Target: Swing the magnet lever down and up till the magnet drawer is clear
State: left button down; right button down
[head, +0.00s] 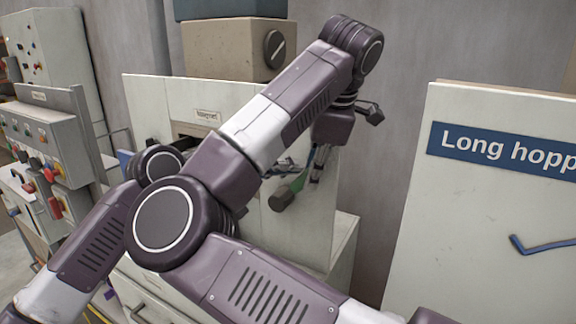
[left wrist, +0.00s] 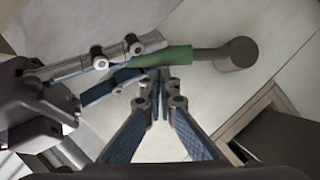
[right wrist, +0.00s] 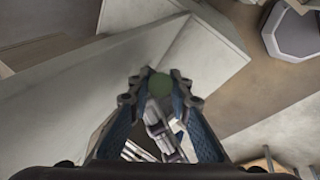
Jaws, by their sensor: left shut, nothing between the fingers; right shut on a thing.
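The magnet lever's green handle (head: 289,193) shows on the front of the pale cabinet in the head view. It runs to a round metal pivot in the left wrist view (left wrist: 238,53). My right gripper (head: 318,165) is shut on the green handle, which appears end-on between its fingers in the right wrist view (right wrist: 160,86). My left gripper (left wrist: 160,78) is shut and empty, its fingertips close beside the handle; I cannot tell if they touch. The magnet drawer (head: 188,130) is a dark opening under a label, partly hidden by my arm; its contents are not visible.
A control panel (head: 40,130) with buttons stands at the left. A box with a dark knob (head: 235,50) sits behind the cabinet. A "Long hopper" panel (head: 480,210) with a blue hook stands at the right. My arms cross close together before the cabinet.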

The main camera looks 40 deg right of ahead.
pick_arm(q)
jog(key=shift+s+d+f+m, duration=0.15)
jog(key=shift+s+f, duration=0.15)
jog(key=shift+s, duration=0.15)
jog(key=shift+s+d+f+m, duration=0.1)
jog(key=shift+s+f+m, duration=0.05)
jog(key=shift+s+f, duration=0.2)
pick_arm(e)
jog(key=shift+w, duration=0.1)
jog(key=c, duration=1.9)
grip_release()
jog(key=shift+c, duration=0.2)
pick_arm(q)
jog(key=shift+r, duration=0.15)
pick_arm(e)
jog(key=shift+o, duration=0.9)
jog(key=shift+r, duration=0.15)
